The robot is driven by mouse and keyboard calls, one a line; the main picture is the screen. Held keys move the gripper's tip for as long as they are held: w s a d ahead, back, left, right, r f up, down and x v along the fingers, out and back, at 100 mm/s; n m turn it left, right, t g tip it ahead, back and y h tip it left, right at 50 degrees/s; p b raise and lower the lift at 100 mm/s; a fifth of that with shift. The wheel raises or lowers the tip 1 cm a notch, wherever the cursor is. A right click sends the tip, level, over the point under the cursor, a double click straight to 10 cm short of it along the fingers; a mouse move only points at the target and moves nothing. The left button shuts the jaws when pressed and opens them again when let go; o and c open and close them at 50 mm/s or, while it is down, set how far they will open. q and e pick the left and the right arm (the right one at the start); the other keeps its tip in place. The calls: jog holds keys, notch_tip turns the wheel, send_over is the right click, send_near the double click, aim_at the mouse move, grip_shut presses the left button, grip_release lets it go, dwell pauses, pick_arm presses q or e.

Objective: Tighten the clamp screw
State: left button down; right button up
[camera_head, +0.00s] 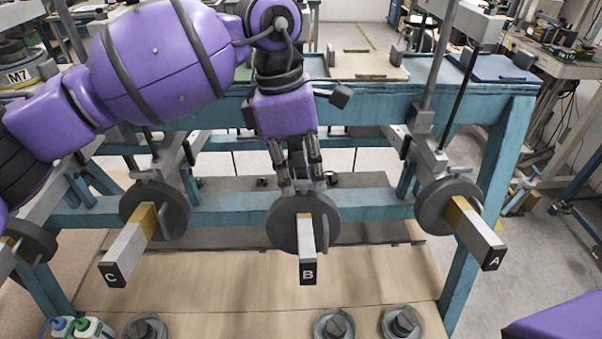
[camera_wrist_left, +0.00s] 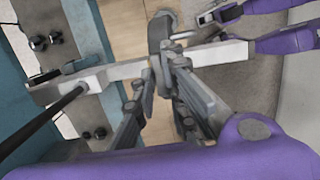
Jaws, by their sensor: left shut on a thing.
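Lever B (camera_head: 307,242) is a pale square bar with a black labelled end, projecting toward me from a dark grey disc (camera_head: 283,226). My left gripper (camera_head: 300,185) comes down from above, its fingers at the disc's upper edge. In the left wrist view, the fingers (camera_wrist_left: 164,66) are closed in around the disc (camera_wrist_left: 158,36), seen nearly edge-on. The pale bar crosses behind the fingertips. The exact contact is partly hidden. No part is marked as the clamp screw. Lever A (camera_head: 479,234) and lever C (camera_head: 128,249) stand to either side, tilted outward. My right gripper is out of view.
The teal frame (camera_head: 510,170) carries the levers. A wooden board (camera_head: 250,285) lies below, with several dark round knobs near its front. Small bottles (camera_head: 90,327) stand at bottom left. A black rod (camera_wrist_left: 50,115) shows left of the fingers in the wrist view.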

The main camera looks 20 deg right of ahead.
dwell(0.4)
pick_arm(q)
jog(key=c, duration=1.8)
grip_release()
jog(key=shift+o, duration=0.2)
